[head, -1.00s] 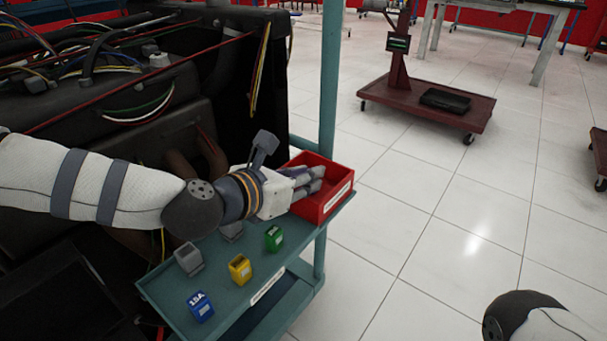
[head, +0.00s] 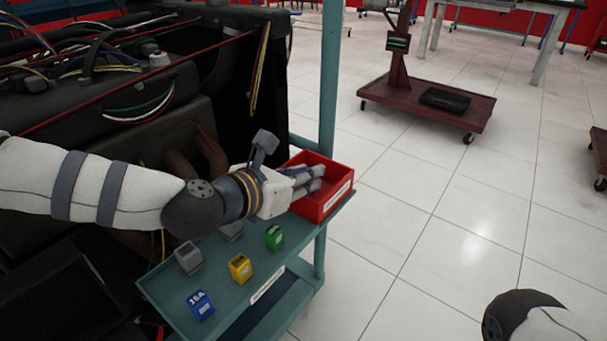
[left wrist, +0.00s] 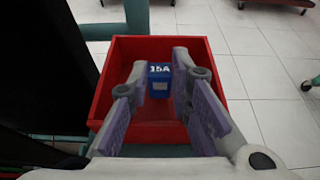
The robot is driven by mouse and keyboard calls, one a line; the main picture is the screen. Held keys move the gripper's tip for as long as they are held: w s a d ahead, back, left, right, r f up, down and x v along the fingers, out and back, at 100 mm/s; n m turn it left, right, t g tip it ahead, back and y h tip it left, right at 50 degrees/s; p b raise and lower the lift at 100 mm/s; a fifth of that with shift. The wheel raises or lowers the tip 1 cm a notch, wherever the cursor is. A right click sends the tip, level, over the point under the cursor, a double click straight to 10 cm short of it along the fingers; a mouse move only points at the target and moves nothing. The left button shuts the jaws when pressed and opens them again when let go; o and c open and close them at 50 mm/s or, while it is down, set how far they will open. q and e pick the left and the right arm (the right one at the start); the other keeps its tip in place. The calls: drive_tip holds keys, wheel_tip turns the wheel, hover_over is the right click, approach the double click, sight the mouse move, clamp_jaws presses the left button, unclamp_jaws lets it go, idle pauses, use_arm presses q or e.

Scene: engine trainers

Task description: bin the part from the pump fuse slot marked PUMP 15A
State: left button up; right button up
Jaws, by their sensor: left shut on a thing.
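My left gripper (head: 318,178) reaches over the red bin (head: 335,202) at the far right corner of the teal cart. In the left wrist view, the left gripper (left wrist: 163,88) is shut on a blue part marked 15A (left wrist: 159,82), held between the fingertips. The part shows against the inside of the red bin (left wrist: 104,92); I cannot tell its exact height above the bin floor. In the head view the fingers hide it. Another blue part marked 15A (head: 201,305) stands on the cart shelf. My right gripper is out of view.
On the cart shelf (head: 225,285) stand a yellow part (head: 240,268), a green part (head: 274,238) and grey parts (head: 188,257). A teal post (head: 330,80) rises behind the bin. The dark engine (head: 130,130) with loose wires fills the left. Open tiled floor lies right.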

use_arm(q)
drive_tip(key=shift+s+f, duration=0.15)
drive_tip(key=shift+f, duration=0.25)
drive_tip(key=o, duration=0.9)
drive_tip(key=shift+f, duration=0.1)
drive_tip(key=shift+s, duration=0.1)
drive_tip(key=shift+d, duration=0.1)
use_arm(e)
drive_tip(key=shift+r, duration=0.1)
use_arm(q)
wheel_tip(320, 180, up, 2)
drive_tip(key=shift+r+p, duration=0.15)
drive_tip(key=shift+p, duration=0.75)
drive_tip(key=shift+r+p, duration=0.5)
drive_tip(key=shift+r, duration=0.4)
drive_tip(key=r+p, duration=0.2)
drive_tip(key=r, duration=0.1)
drive_tip(key=shift+w+r+p, duration=0.2)
drive_tip(key=shift+r+p, duration=0.05)
drive_tip(key=shift+p, duration=0.1)
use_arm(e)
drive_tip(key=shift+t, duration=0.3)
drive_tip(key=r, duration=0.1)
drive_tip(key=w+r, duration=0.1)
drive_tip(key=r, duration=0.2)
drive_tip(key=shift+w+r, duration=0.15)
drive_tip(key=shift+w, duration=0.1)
